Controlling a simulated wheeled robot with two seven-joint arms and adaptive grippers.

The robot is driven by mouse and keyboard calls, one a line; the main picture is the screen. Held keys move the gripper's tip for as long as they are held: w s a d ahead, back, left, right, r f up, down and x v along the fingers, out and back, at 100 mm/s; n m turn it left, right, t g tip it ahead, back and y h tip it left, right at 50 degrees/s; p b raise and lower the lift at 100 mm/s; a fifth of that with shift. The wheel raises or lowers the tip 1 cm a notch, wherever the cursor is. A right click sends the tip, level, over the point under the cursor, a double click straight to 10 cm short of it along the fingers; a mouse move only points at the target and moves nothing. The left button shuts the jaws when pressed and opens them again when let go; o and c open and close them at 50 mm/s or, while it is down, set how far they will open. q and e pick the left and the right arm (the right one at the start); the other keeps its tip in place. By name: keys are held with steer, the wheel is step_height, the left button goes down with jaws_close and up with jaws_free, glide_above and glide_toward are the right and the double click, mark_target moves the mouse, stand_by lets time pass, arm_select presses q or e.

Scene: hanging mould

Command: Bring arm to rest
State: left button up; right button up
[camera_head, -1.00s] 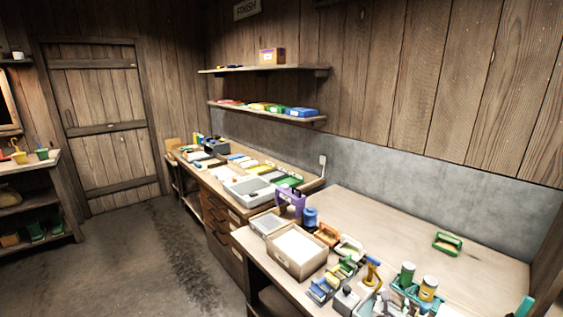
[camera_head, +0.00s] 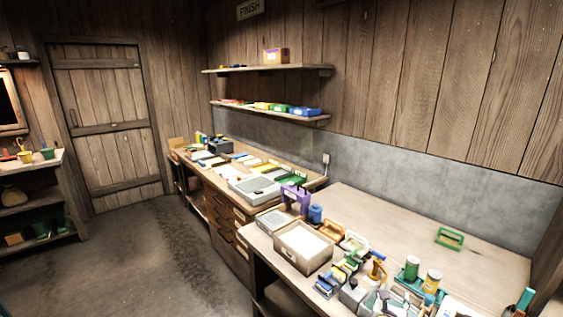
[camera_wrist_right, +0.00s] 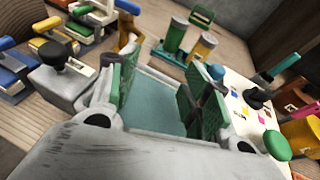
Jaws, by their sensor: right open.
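My right gripper (camera_wrist_right: 152,95) is open in the right wrist view, with green pads on its two fingers. No object is gripped; a flat teal surface shows between the fingers. In the head view my right gripper (camera_head: 385,302) is small at the bottom edge, low over the crowded front of the near bench (camera_head: 385,215). A grey block with a black knob (camera_wrist_right: 65,70) is to its left in the wrist view, and a green can (camera_wrist_right: 174,36) and a yellow can (camera_wrist_right: 203,46) stand beyond it. My left gripper is not in view.
A cardboard box (camera_head: 302,265), a purple holder (camera_head: 295,197) and several small tools crowd the bench's left and front. A green frame (camera_head: 449,238) lies near the back wall. The middle and back of the bench are mostly clear. Shelves (camera_head: 265,70) hang above the far bench.

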steer(key=a+r+n+t+y, duration=0.95)
steer(key=a+r+n, duration=0.45)
steer(key=n, duration=0.6)
steer(key=s+a+f+n+g+y, duration=0.5)
steer(key=s+a+n+g+y, duration=0.3)
steer(key=n, duration=0.7)
steer(key=s+d+f+n+g+h, duration=0.3)
steer(key=s+f+n+g+h, duration=0.25)
steer(key=s+f+n, duration=0.5)
steer(key=s+d+f+m+g+h, duration=0.1)
steer(key=s+d+f+g+h, duration=0.3)
steer(key=s+d, duration=0.3)
step_height(320, 180, down, 34)
steer(key=s+r+g, duration=0.1)
steer(key=s, duration=0.1)
steer(key=s+d+f, duration=0.2)
steer(key=s+f, duration=0.8)
steer(key=s, duration=0.1)
steer(key=s+d+f+g, duration=0.1)
steer(key=s+d+f, duration=0.1)
steer(key=s+f, duration=0.8)
steer(key=shift+s+d+g, duration=0.3)
steer(key=shift+s, duration=0.2)
